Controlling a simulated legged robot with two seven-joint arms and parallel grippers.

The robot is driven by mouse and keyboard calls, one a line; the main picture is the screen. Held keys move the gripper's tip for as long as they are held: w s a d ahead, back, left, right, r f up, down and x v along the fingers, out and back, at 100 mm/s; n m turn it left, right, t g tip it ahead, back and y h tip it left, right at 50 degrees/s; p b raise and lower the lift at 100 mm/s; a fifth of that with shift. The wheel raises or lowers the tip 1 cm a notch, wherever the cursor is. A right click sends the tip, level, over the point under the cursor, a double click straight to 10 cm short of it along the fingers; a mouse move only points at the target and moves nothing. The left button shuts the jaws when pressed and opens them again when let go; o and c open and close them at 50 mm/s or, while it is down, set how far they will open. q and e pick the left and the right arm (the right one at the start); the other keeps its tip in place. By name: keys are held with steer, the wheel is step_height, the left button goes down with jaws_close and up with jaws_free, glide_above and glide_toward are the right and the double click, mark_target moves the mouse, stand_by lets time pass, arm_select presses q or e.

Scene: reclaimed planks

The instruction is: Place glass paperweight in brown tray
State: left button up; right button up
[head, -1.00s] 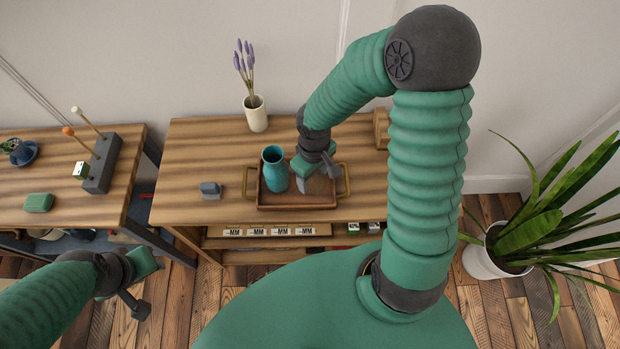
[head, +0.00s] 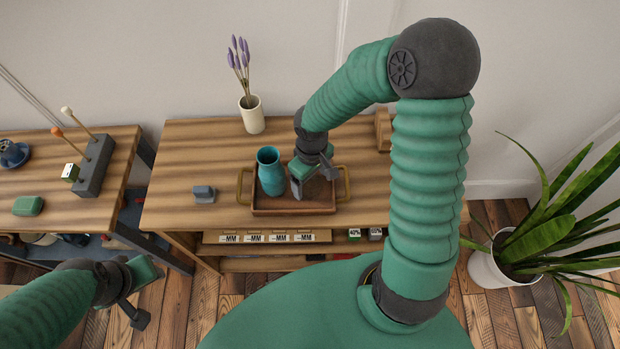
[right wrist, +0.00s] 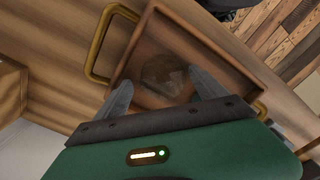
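The brown tray (head: 262,206) with brass handles sits on the wooden bench, and a teal vase (head: 271,172) stands in its left part. In the right wrist view, the glass paperweight (right wrist: 163,74), clear and brownish, rests on the tray floor; the tray's rim (right wrist: 215,40) shows around it. My right gripper (head: 312,184) is over the tray, right of the vase. In the right wrist view its fingers (right wrist: 162,90) are spread, with the paperweight just beyond and between the tips, apparently not gripped. My left gripper (head: 140,296) hangs low at the left, away from the bench; its opening is unclear.
A small grey-blue object (head: 203,194) lies left of the tray. A cream vase with purple flowers (head: 252,114) stands at the back. A second bench (head: 60,190) at the left holds several items. A potted plant (head: 500,262) stands on the floor at the right.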

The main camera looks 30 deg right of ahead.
mark_target(311, 181)
steer(key=shift+d, duration=0.1)
step_height(311, 181, up, 12)
steer(key=p, duration=0.4)
steer(key=s+a+m+t, duration=0.2)
steer(key=s+a, duration=0.2)
steer(key=shift+s+a+m+t, duration=0.3)
steer(key=shift+s+a+m, duration=0.1)
steer(key=shift+d+r+p, duration=0.1)
steer(key=shift+r+p, duration=0.25)
stand_by(0.5)
